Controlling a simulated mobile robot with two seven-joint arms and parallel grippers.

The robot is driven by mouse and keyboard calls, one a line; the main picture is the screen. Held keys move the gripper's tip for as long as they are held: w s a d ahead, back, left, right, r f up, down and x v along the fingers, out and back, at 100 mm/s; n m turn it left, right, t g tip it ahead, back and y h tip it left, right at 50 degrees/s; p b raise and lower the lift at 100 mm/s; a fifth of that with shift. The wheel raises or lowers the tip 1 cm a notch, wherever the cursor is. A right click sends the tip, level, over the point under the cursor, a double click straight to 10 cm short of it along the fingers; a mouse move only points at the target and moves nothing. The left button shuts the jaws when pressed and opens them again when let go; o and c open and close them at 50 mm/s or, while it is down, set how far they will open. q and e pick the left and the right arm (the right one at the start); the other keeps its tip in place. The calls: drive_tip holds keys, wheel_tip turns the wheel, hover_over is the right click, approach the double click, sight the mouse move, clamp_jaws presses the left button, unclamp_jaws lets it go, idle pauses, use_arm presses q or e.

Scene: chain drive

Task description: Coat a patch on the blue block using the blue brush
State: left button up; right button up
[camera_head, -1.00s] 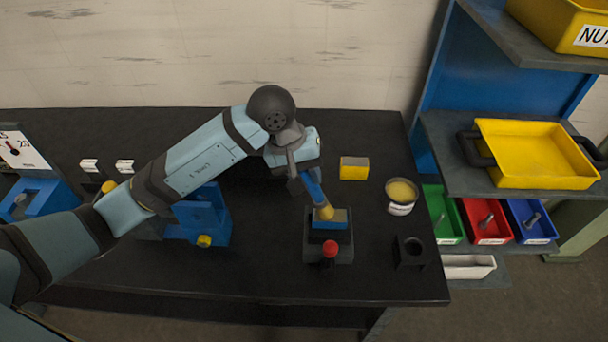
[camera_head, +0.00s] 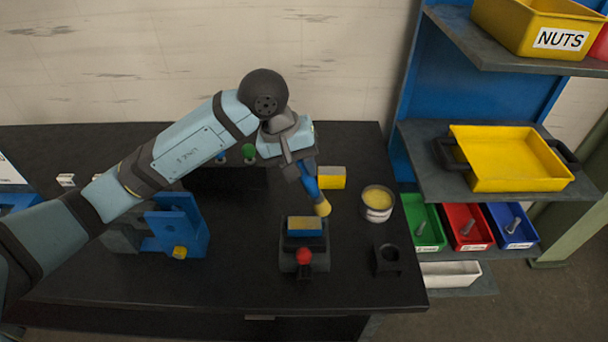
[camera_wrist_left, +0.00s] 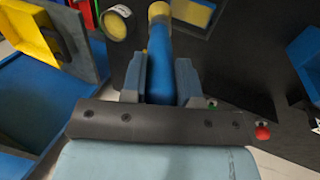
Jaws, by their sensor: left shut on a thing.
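The blue block (camera_head: 304,244) sits in a dark fixture (camera_head: 290,262) with a red knob at its front. A tan-yellow strip (camera_head: 303,223) shows on its top. My left gripper (camera_head: 306,172) is shut on the blue brush, whose handle (camera_head: 311,186) slants down to a yellow tip (camera_head: 323,208). The tip is at the block's back right corner in the picture, apart from the strip; its height is unclear. The left wrist view shows the blue handle (camera_wrist_left: 160,62) between the fingers (camera_wrist_left: 160,88). My right gripper is not in view.
An open can (camera_head: 377,203) with yellow contents stands right of the fixture. A black holder with a hole (camera_head: 388,260) is in front of it. A yellow-grey block (camera_head: 331,178) lies behind. A blue fixture (camera_head: 178,222) is at left. Shelves with bins (camera_head: 513,160) are at right.

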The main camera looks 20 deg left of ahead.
use_arm(q)
wheel_tip(320, 180, up, 3)
drive_tip(key=shift+w+d+f, duration=0.1)
drive_tip(key=shift+f, duration=0.1)
drive_tip(key=shift+r+p, duration=0.35)
drive_tip(key=shift+r, duration=0.3)
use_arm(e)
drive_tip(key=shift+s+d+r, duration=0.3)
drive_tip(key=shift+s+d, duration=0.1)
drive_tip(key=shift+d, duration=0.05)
use_arm(q)
drive_tip(key=shift+f, duration=0.1)
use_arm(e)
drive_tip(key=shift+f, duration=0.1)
use_arm(q)
drive_tip(key=shift+f+b, duration=0.35)
drive_tip(key=shift+b, duration=0.5)
drive_tip(key=shift+r, duration=0.1)
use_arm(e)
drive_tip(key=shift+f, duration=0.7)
use_arm(q)
drive_tip(key=shift+d, duration=0.1)
